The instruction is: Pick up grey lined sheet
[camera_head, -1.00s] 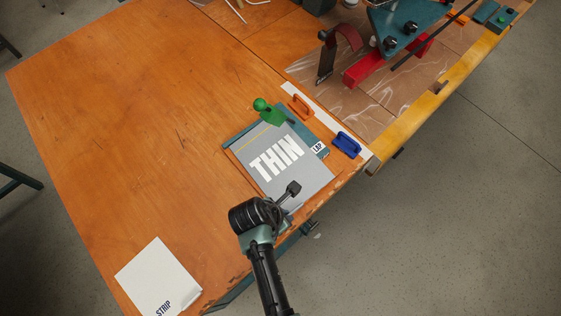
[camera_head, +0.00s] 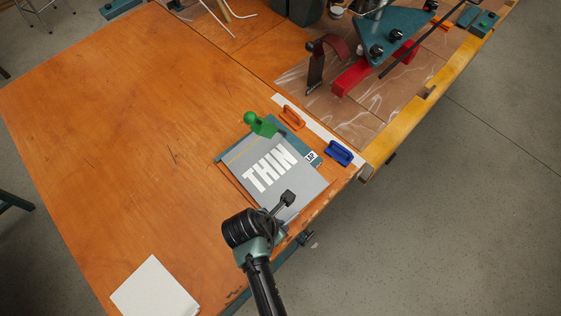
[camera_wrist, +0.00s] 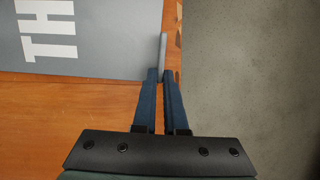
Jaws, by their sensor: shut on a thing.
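The grey sheet (camera_head: 245,178) lies near the table's right front edge. It bears the white word THIN and has a yellow line across its far part. In the wrist view its grey face (camera_wrist: 110,40) fills the upper left. My gripper (camera_wrist: 162,76) is shut on a thin upright grey piece at the sheet's near edge, and the dark blue fingers are close together around it. In the head view my wrist covers the sheet's near corner and hides the grip. I cannot tell for sure whether the sheet is clear of the table.
A teal board marked LAP (camera_head: 317,165) lies partly under the sheet. A green-knobbed piece (camera_head: 260,124), an orange handle (camera_head: 292,117) and a blue handle (camera_head: 339,153) stand along the far side. A white sheet (camera_head: 153,288) lies at lower left. The table's left half is clear.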

